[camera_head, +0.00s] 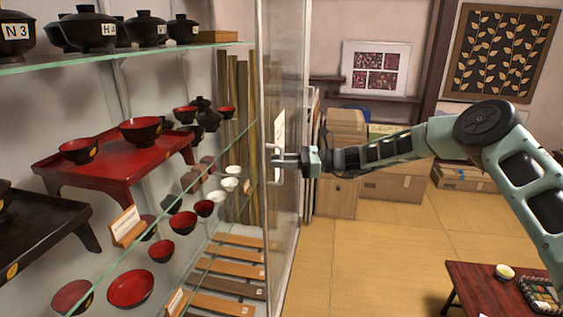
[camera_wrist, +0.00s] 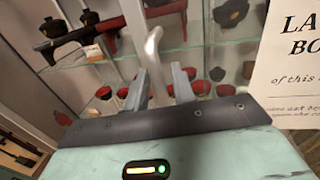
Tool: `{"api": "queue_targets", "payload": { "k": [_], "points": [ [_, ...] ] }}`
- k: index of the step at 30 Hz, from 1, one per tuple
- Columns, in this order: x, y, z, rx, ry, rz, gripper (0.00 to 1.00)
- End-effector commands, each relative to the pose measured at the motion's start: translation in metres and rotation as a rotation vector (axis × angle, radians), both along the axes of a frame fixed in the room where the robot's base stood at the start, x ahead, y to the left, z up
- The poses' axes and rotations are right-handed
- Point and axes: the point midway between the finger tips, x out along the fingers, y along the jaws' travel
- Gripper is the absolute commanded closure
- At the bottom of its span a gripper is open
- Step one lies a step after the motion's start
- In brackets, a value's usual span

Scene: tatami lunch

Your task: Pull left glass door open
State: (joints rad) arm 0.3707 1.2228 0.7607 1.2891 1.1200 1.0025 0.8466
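The glass door (camera_head: 290,60) is a clear upright panel at the right end of the display cabinet in the head view. I cannot tell its exact angle to the shelf fronts. A pale metal handle (camera_head: 273,149) is on it, and the handle's curved bar (camera_wrist: 152,45) also shows in the wrist view. My gripper (camera_head: 284,160) is at the handle; in the wrist view its fingers (camera_wrist: 160,88) are apart, with the bar reaching down between them, nearer the left finger. Whether the bar touches a finger is unclear.
A white printed sign (camera_wrist: 290,70) is close on the right of the wrist view. Glass shelves (camera_head: 130,60) hold several lacquer bowls and pots. Cardboard boxes (camera_head: 395,186) stand behind my arm. A low red table (camera_head: 480,285) is at lower right; tatami floor (camera_head: 370,260) between is clear.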

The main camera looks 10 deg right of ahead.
Motion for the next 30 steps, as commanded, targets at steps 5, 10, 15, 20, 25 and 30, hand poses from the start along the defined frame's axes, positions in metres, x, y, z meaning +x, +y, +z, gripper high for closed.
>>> {"api": "queue_targets", "payload": {
  "k": [5, 10, 15, 20, 25, 30],
  "points": [
    [0.0, -0.002, -0.001, -0.001, 0.0, 0.0, 0.74],
    [-0.003, -0.021, -0.002, -0.001, -0.001, -0.002, 0.74],
    [-0.008, -0.059, -0.003, -0.001, -0.001, -0.004, 0.74],
    [-0.014, -0.096, -0.003, -0.001, -0.001, -0.004, 0.74],
    [-0.02, -0.133, -0.002, -0.001, -0.002, -0.003, 0.74],
    [-0.024, -0.159, -0.002, -0.001, -0.001, -0.002, 0.74]
  ]
}}
